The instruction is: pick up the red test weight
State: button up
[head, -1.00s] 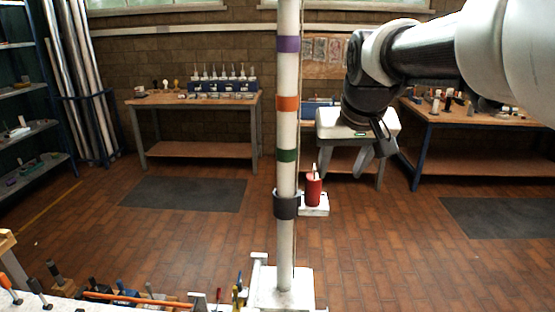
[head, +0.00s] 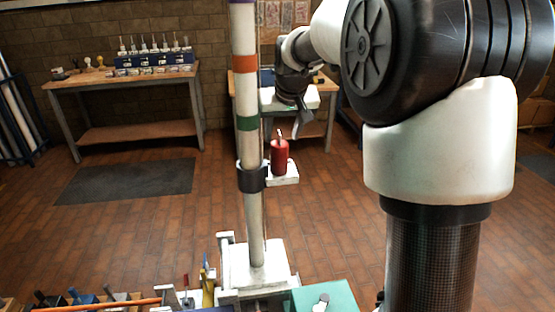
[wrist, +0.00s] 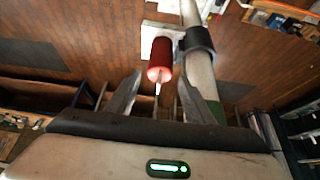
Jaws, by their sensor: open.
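The red test weight (head: 280,157) is a small red cylinder with a thin pin on top. It stands upright on a small white shelf (head: 284,179) clamped to the white mast (head: 248,110) by a dark collar (head: 251,178). My gripper (head: 300,125) is above and just right of the weight in the head view, fingers pointing down. In the wrist view, the weight (wrist: 160,60) shows beyond and between the two open fingertips (wrist: 166,85), with its pin towards me. The gripper is empty and I see no contact with the weight.
The mast, with purple, orange and green bands, stands close beside the weight. Its white base (head: 252,268) is below, with tools and a teal mat (head: 325,297) nearby. Workbenches (head: 125,80) stand behind. The brick-patterned floor around the mast is mostly open.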

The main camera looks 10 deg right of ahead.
aim_at(280, 142)
jog(key=x, duration=0.9)
jog(key=shift+c, duration=0.3)
jog(key=c, duration=1.1)
jog(key=shift+w+r, duration=0.1)
jog(key=shift+r, duration=0.05)
grip_shut()
jog(key=shift+r, duration=0.15)
